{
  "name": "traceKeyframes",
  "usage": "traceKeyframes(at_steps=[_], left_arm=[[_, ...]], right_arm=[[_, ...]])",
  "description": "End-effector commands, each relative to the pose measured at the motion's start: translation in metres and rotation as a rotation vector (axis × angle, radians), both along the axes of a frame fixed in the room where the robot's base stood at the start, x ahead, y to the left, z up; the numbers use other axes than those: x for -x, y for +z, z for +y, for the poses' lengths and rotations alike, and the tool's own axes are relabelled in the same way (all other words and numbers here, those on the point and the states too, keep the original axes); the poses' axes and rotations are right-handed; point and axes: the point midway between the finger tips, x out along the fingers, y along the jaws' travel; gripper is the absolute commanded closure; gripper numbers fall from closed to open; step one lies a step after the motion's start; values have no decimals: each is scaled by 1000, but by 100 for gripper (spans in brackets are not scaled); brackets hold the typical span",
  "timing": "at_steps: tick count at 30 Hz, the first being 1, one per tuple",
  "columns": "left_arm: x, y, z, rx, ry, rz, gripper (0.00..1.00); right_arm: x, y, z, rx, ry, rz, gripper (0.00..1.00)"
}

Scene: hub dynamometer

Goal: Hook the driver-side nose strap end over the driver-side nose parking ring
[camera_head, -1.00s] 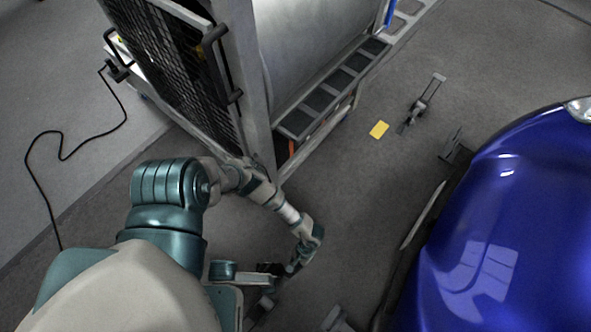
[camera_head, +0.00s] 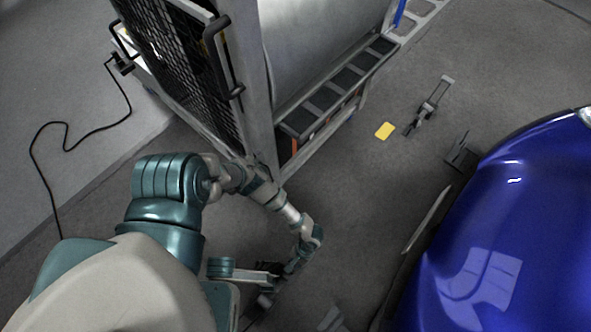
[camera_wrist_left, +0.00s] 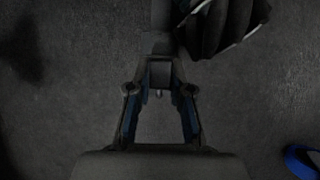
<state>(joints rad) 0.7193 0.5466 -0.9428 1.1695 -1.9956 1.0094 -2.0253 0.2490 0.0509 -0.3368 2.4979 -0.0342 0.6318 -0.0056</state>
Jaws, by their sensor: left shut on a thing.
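In the wrist view my left gripper (camera_wrist_left: 160,88) is shut on a dark, blocky piece (camera_wrist_left: 160,45). It looks like a strap end, but the picture is too dark to be sure. In the head view the left gripper (camera_head: 280,284) is low over the floor, left of the blue car (camera_head: 480,230); its fingertips and the held piece are hard to make out there. I cannot pick out the driver-side nose parking ring for certain. My right gripper is not in view.
A wheeled metal machine (camera_head: 258,90) with a mesh guard stands at upper left. A dark rounded object (camera_wrist_left: 222,25) and a blue curved piece (camera_wrist_left: 300,160) show in the wrist view.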

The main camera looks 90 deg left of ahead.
Motion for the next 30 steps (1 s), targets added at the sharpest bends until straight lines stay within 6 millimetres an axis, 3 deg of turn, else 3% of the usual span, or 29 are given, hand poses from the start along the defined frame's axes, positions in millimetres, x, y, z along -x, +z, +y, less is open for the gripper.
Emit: traceKeyframes(at_steps=[19,20,23,30], left_arm=[[0,-15,0,0,-1,0,100],[0,-15,0,0,-1,0,77],[0,-15,0,0,-1,0,52],[0,-15,0,0,-1,0,51]], right_arm=[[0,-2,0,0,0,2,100],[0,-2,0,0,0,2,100],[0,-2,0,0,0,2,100],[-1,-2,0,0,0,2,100]])
